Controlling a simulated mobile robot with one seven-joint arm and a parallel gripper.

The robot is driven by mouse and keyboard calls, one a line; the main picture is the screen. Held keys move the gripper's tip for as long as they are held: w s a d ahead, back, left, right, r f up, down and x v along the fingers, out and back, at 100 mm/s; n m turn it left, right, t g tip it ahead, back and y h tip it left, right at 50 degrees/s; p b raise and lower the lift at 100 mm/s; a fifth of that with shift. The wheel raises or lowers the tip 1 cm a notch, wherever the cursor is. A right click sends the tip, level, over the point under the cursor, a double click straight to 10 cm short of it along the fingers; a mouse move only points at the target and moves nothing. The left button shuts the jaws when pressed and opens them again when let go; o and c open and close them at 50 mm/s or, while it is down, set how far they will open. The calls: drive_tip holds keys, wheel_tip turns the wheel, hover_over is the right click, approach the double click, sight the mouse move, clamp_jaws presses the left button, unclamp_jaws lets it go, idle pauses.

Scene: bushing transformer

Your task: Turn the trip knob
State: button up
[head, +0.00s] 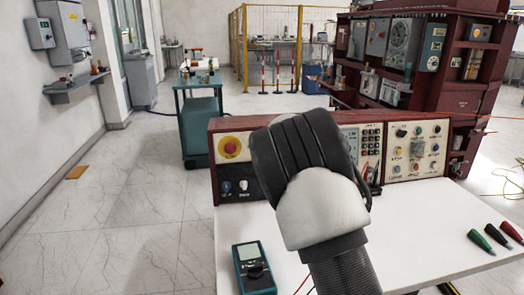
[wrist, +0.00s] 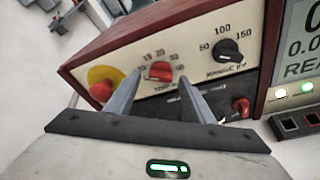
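A red knob (wrist: 160,71) with a numbered dial is on the cream panel in the wrist view. The print under it is partly hidden, but it looks like the trip knob. My gripper (wrist: 160,77) is open, with one finger on each side of the red knob and a small gap showing on both sides. I cannot tell how far the fingertips are from the panel. In the head view my arm hides the knob and gripper. The control console (head: 216,170) has a dark red frame and stands at the back of the white table.
A black range knob (wrist: 229,51) is right of the red knob, and a red emergency button (wrist: 102,91) on yellow is left. A smaller red knob (wrist: 240,107) sits low, near the right finger. A teal multimeter (head: 254,268) lies on the white table (head: 420,225).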

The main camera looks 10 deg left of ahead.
drive_tip(key=v, duration=1.7)
drive_tip(key=shift+s, duration=0.2)
drive_tip(key=s+d+r+m+h, duration=0.2)
drive_tip(key=s+d+m+h, duration=0.1)
drive_tip(key=s+d+m, duration=0.45)
drive_tip(key=s+d+r+m+h, duration=0.2)
drive_tip(key=s+d+m, duration=0.2)
drive_tip(key=d+m, duration=0.55)
drive_tip(key=s+f+m+g, duration=0.3)
drive_tip(key=s+m, duration=0.6)
drive_tip(key=s, duration=0.4)
drive_tip(key=s+f+m+g, duration=0.3)
drive_tip(key=s+m, duration=0.5)
drive_tip(key=s, duration=0.5)
wheel_tip(320, 180, up, 25)
drive_tip(key=p, duration=2.5)
drive_tip(key=shift+a+p, duration=0.25)
drive_tip(key=shift+p, duration=0.05)
drive_tip(key=shift+r, duration=0.1)
